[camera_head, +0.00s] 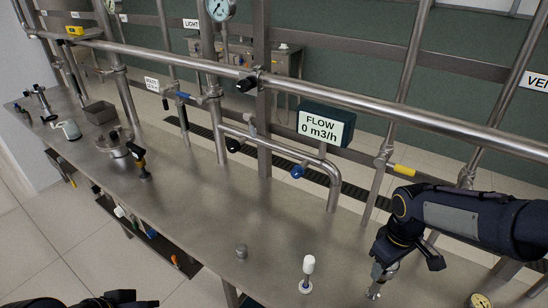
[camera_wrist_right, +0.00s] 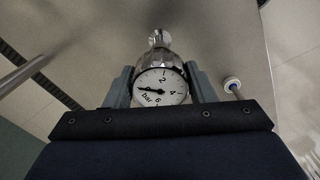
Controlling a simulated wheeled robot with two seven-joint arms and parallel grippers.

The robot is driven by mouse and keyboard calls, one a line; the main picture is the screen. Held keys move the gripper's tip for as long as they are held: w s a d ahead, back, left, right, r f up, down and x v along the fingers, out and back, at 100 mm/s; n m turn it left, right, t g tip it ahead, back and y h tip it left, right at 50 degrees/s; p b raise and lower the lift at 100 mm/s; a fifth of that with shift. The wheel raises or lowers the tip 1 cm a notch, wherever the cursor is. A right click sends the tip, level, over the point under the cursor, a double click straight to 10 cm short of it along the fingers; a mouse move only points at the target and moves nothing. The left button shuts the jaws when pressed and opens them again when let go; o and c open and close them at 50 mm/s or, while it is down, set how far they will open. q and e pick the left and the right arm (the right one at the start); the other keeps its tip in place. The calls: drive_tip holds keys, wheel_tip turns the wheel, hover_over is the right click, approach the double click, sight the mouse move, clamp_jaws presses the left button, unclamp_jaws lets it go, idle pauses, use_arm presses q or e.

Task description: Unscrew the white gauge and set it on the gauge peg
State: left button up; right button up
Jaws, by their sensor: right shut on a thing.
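My right gripper (camera_head: 378,274) points down at the right end of the steel bench and is shut on the gauge. In the right wrist view the white dial of the gauge (camera_wrist_right: 160,88), marked "bar", sits between the two fingers (camera_wrist_right: 160,85). Its needle points left. A narrow flared metal piece (camera_wrist_right: 158,38) lies beyond the gauge; it also shows below the gripper in the head view (camera_head: 373,293). I cannot tell whether the gauge touches it.
A white-capped post (camera_head: 308,267) and a short metal cylinder (camera_head: 241,251) stand left of my right gripper. A steel pipe (camera_head: 330,185) and the flow display (camera_head: 326,124) stand behind. The bench middle (camera_head: 200,215) is clear.

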drive_tip(key=shift+c, duration=1.2)
drive_tip(key=n, duration=0.2)
drive_tip(key=shift+r+n+p, duration=0.1)
drive_tip(key=shift+n+p, duration=0.3)
drive_tip(key=shift+c, duration=1.6)
drive_tip(key=shift+n, duration=0.3)
drive_tip(key=shift+n+p, duration=0.4)
drive_tip(key=shift+n, duration=1.1)
